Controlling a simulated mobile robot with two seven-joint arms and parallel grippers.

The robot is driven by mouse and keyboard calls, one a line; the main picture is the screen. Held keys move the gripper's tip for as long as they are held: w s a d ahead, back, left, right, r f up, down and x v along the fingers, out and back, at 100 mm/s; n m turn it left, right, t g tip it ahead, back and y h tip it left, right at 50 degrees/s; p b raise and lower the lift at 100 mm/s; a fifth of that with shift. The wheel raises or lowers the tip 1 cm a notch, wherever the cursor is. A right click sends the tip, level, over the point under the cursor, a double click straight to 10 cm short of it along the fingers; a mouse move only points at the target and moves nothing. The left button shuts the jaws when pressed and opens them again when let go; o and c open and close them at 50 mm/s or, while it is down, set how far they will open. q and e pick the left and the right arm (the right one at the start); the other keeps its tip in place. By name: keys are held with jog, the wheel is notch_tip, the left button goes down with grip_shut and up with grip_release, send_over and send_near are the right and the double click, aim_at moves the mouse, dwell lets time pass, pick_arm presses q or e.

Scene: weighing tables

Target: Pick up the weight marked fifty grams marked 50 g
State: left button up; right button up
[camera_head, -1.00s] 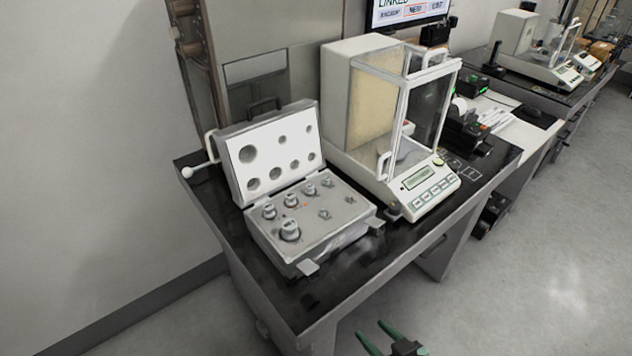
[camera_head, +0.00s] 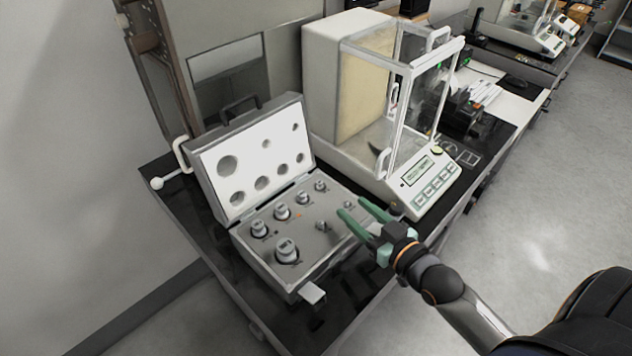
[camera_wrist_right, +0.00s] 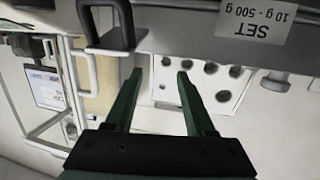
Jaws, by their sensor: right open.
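Several silver weights stand in the grey foam of an open case (camera_head: 300,292), among them a large one (camera_head: 287,251) at the front and mid-size ones (camera_head: 259,228) and (camera_head: 282,211) behind it. Smaller ones include (camera_head: 320,186) and one (camera_head: 322,226) near my gripper. Their markings are too small to read, so I cannot tell which is 50 g. My right gripper (camera_head: 352,206) is open and empty over the right end of the case. In the right wrist view its fingers (camera_wrist_right: 157,77) are apart with nothing between them. My left gripper is not in view.
The raised lid (camera_head: 252,165) has a white inside with round holes. A glass-sided balance (camera_head: 425,190) stands close to the right of the case and my gripper. In the wrist view a label reads "SET 10 g - 500 g" (camera_wrist_right: 256,18). The black table (camera_head: 185,200) is narrow around the case.

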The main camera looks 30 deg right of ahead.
send_near(321, 183)
jog(key=shift+d+x, duration=0.25)
jog(key=shift+x, duration=0.95)
jog(key=shift+a+x, duration=0.15)
jog(key=shift+x, duration=1.3)
jog(key=shift+a+x, duration=0.1)
jog(key=shift+x, duration=1.35)
jog(key=shift+c, duration=0.3)
grip_shut()
